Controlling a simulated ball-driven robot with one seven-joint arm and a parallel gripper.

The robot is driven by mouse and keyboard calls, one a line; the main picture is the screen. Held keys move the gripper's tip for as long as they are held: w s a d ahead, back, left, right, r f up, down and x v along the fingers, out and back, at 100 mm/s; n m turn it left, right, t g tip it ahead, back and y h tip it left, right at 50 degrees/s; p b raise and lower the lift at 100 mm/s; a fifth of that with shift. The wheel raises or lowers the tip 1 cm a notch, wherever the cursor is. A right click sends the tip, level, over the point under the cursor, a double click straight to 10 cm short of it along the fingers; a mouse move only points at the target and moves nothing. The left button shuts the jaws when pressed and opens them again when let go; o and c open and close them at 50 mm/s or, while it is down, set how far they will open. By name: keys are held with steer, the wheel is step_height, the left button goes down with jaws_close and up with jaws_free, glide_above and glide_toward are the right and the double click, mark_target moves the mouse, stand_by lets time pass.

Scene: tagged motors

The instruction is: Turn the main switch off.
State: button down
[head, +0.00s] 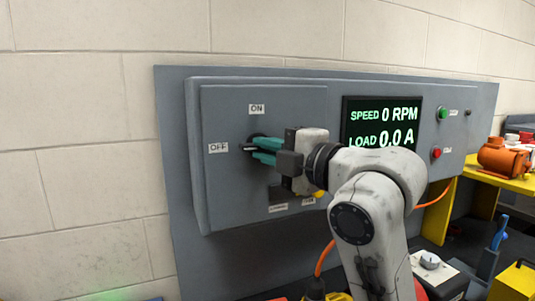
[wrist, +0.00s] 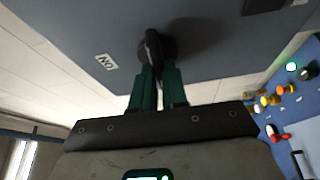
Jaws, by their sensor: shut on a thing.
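The main switch (head: 257,137) is a dark rotary switch on the door of the grey cabinet (head: 225,185). An ON label (head: 256,109) sits above it and an OFF label (head: 218,147) to its left. My gripper (head: 254,149) has its teal fingers shut on the switch's black handle, which also shows in the wrist view (wrist: 153,48). In the head view the handle's visible end lies on the OFF side; the fingers hide part of it. In the wrist view the ON label (wrist: 106,62) is left of the handle.
The display (head: 381,123) reads SPEED 0 RPM and LOAD 0.0 A. A green button (head: 443,113) and a red button (head: 437,153) are right of it. An orange motor (head: 503,157) stands on a yellow bench at the right. My arm covers the cabinet's lower right.

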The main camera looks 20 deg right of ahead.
steer(key=shift+a+f+n, duration=0.1)
steer(key=shift+n, duration=0.3)
steer(key=c, duration=1.1)
jaws_free()
steer(key=shift+c, duration=0.2)
steer(key=shift+s, duration=0.1)
steer(key=b+v, duration=0.2)
steer(key=v, duration=0.8)
steer(key=shift+s+d, duration=0.2)
steer(key=shift+s, duration=0.05)
steer(key=shift+r, duration=0.2)
